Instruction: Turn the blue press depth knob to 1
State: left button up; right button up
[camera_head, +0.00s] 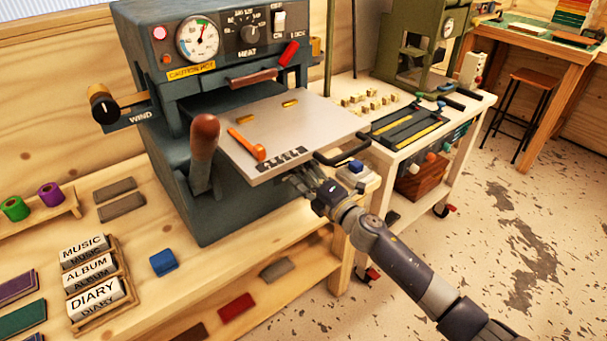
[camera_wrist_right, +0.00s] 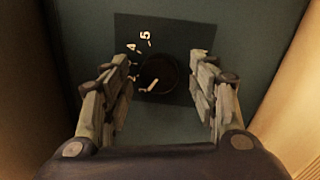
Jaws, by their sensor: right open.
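The blue press (camera_head: 225,215) stands on the wooden bench. Its depth knob (camera_wrist_right: 158,73) is a dark round knob on a dark scale plate (camera_wrist_right: 185,40) in the right wrist view. White marks run around its left side; a 4 and a 5 are legible. A white line shows at the knob's lower left; the figure beside it is unclear. My right gripper (camera_wrist_right: 160,95) is open, with one finger on each side of the knob; contact is not visible. In the head view my right gripper (camera_head: 308,182) is under the press's grey plate (camera_head: 290,120), and the knob is hidden there. My left gripper is not in view.
The grey plate overhangs my right gripper, with an orange-handled tool (camera_head: 247,145) on it. A red-brown lever (camera_head: 204,140) stands at the press's front left. A cart (camera_head: 425,135) with a black tray is to the right.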

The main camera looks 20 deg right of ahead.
jog(key=v, duration=1.2)
dwell(0.3)
jog(key=s+d+f+m+g+h+p, duration=0.1)
jog(key=d+f+m+g+h, duration=0.2)
jog(key=f, duration=0.7)
jog(key=s+d+f+m+h, duration=0.25)
jog(key=f+m, duration=0.25)
jog(key=f, duration=0.5)
jog(key=s+d+f+m+g, duration=0.1)
jog(key=s+f+m+g, duration=0.15)
jog(key=s+f, duration=0.4)
jog(key=s+f+m+g, duration=0.2)
jog(key=s+f+m, duration=0.1)
jog(key=f, duration=0.7)
jog(key=s+a+f+m+g, duration=0.2)
jog(key=s+f, duration=0.4)
jog(key=s, duration=0.6)
jog(key=s+a+f+m+g+p, duration=0.1)
jog(key=s+f, duration=0.5)
jog(key=s, duration=0.6)
jog(key=s+a+f+m+g+p, duration=0.1)
jog(key=s+a+f+m+g, duration=0.3)
jog(key=s, duration=0.8)
notch_tip(320, 180, down, 3)
jog(key=shift+r+m+g+h, duration=0.1)
jog(key=shift+m+g+h, duration=0.4)
jog(key=shift+g, duration=0.55)
